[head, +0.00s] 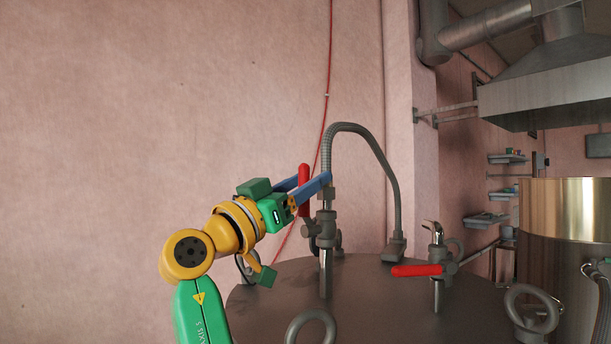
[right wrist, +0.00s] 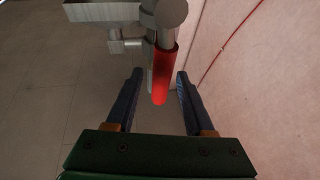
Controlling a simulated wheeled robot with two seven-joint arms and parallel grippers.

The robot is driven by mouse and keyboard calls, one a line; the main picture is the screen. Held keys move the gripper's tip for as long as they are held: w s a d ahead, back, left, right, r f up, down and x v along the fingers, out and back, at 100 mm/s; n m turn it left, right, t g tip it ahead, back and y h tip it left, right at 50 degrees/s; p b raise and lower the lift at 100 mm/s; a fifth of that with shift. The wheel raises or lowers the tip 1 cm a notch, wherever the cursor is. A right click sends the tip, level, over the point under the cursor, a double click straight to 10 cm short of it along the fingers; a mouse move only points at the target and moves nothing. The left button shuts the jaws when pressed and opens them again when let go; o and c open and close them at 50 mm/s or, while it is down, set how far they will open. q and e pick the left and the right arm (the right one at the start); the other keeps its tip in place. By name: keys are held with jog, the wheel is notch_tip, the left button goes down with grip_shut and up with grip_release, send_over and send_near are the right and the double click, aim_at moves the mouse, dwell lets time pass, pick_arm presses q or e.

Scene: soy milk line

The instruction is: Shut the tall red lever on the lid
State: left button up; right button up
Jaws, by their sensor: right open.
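The tall red lever (head: 304,178) stands upright on a grey valve (head: 325,230) on the tank's round grey lid (head: 370,300). My right gripper (head: 308,184) is at this lever, with blue fingers to either side of it. In the right wrist view, the red lever (right wrist: 162,78) lies between the two open fingers of the right gripper (right wrist: 160,76), with a gap showing on both sides. The fingers are not closed on it. My left gripper is in neither view.
A second valve with a red lever (head: 416,270) lying flat stands further right on the lid. A grey hose (head: 345,127) arches up behind the tall lever. Grey ring handles (head: 312,325) stand at the lid's edge. A brass-coloured vessel (head: 567,210) is at right.

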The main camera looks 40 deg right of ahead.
jog(key=shift+w+f, duration=0.1)
jog(key=shift+w, duration=0.1)
jog(key=shift+c, duration=0.8)
jog(key=shift+s+a, duration=0.1)
jog(key=shift+a, duration=0.1)
jog(key=c, duration=0.4)
jog(key=shift+s, duration=0.2)
grip_shut()
jog(key=shift+w, duration=0.1)
